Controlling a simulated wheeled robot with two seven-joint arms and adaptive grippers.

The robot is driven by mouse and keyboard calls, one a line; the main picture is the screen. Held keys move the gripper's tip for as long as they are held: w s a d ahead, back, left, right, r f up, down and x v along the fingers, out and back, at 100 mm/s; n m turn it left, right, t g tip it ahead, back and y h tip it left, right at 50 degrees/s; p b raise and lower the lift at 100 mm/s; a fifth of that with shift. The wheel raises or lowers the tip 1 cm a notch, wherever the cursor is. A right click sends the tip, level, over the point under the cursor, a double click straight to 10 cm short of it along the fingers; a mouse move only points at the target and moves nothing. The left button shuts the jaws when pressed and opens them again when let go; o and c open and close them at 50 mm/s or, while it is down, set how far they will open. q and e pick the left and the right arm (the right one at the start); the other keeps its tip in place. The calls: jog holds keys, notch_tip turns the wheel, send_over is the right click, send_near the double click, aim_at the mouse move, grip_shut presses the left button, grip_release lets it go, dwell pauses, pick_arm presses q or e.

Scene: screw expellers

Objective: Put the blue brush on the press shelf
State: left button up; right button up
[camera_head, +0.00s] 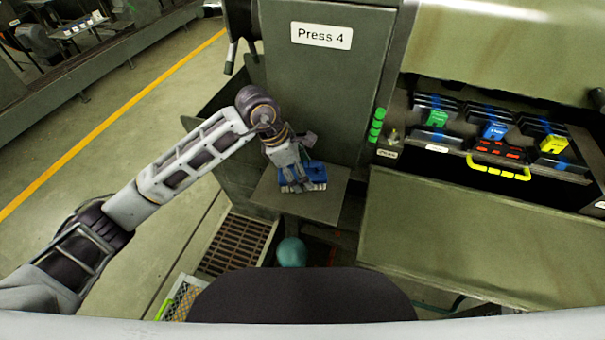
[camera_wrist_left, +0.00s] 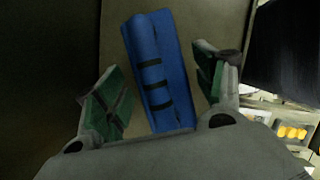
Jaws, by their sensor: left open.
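The blue brush (camera_head: 315,174) lies on the press shelf (camera_head: 325,205), a small flat ledge under the "Press 4" sign. In the left wrist view the blue brush (camera_wrist_left: 155,65), with dark bands across it, lies between the fingers on the shelf surface (camera_wrist_left: 112,50). My left gripper (camera_head: 292,178) is over the brush in the head view and partly covers it. In the left wrist view my left gripper (camera_wrist_left: 160,95) is open, its green-padded fingers apart on either side of the brush, with gaps to it. My right gripper is not in view.
The "Press 4" sign (camera_head: 321,36) is on the panel behind the shelf. Green buttons (camera_head: 376,125) are right of it. A rack of dark trays with coloured labels (camera_head: 495,131) is at right. A floor grate (camera_head: 238,243) and a teal round object (camera_head: 291,252) are below the shelf.

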pick_arm(q)
jog(key=v, duration=0.5)
jog(key=b+v, duration=0.1)
jog(key=v, duration=0.4)
jog(key=shift+a+r, duration=0.15)
jog(key=shift+r, duration=0.05)
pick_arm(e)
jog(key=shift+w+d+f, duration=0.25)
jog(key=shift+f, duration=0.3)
